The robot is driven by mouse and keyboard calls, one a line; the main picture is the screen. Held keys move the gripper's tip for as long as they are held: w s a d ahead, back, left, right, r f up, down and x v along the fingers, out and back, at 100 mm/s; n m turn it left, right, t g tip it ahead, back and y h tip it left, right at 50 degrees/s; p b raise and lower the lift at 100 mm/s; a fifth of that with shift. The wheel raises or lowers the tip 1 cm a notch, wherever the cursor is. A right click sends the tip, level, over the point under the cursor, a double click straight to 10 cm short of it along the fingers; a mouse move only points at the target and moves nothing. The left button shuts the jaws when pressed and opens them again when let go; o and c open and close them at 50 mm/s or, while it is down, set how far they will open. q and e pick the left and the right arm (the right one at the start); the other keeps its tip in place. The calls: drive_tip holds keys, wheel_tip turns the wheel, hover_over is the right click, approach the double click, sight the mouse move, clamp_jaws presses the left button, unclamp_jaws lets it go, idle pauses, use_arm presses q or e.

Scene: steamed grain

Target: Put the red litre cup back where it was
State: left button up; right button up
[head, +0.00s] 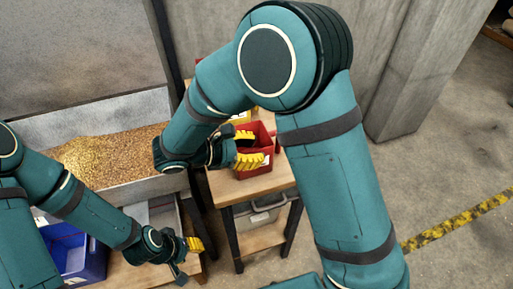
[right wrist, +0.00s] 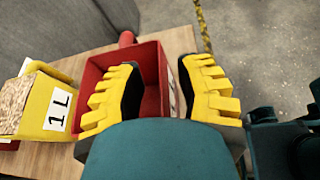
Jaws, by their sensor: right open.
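The red litre cup (head: 268,136) stands on the small wooden table. In the right wrist view the red cup (right wrist: 148,54) is box-shaped, with a short round handle and a pale label on its right wall. The part of its inside that shows looks empty. My right gripper (head: 248,148) is open at the cup. In the wrist view the right gripper (right wrist: 160,82) has its left finger over the cup's inside and its right finger outside the right wall. Contact cannot be told. My left gripper (head: 190,257) is low at the left, its jaw gap unclear.
A yellow cup (right wrist: 45,103) marked "1 L", full of grain, stands left of the red cup. The wooden table (head: 225,186) has a grey bin (head: 262,217) on its lower shelf. A grain trough (head: 100,121) and a blue bin (head: 95,262) are at left.

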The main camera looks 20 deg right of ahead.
drive_tip(key=p+v, duration=0.2)
drive_tip(key=v, duration=0.9)
drive_tip(key=shift+d, duration=0.1)
